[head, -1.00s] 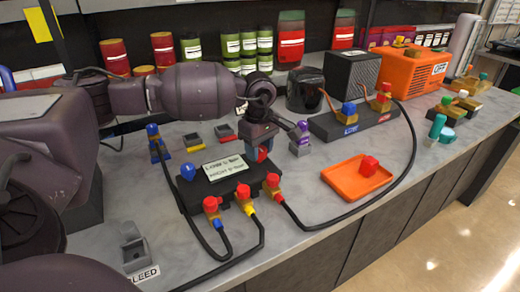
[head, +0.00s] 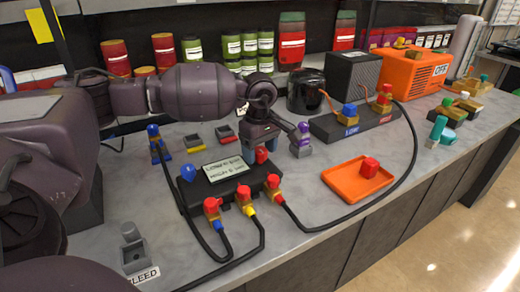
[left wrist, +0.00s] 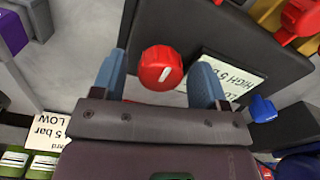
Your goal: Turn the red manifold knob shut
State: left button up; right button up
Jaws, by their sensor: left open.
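The red manifold knob (head: 261,155) stands at the back right corner of the black manifold block (head: 192,200). In the left wrist view the knob (left wrist: 155,75) is round, with a short white mark on its face. My left gripper (head: 264,140) is open just above the knob. In the left wrist view the knob shows between its two blue-grey fingers, with a gap on each side. The block carries a white label (head: 225,168), a blue knob (head: 188,172) and a front row of red and yellow fittings. My right gripper is not in view.
A purple-topped valve (head: 302,132) stands close to the right of my left gripper. An orange tray (head: 340,187) with a red part lies further right. Black hoses (head: 345,218) loop over the counter. A grey fitting (head: 132,250) stands at front left.

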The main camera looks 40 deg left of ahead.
aim_at(260, 150)
pick_arm(q)
notch_tip(260, 150, up, 10)
jog(key=shift+f+p, duration=0.1)
jog(key=shift+p, duration=0.5)
jog(key=shift+r, duration=0.55)
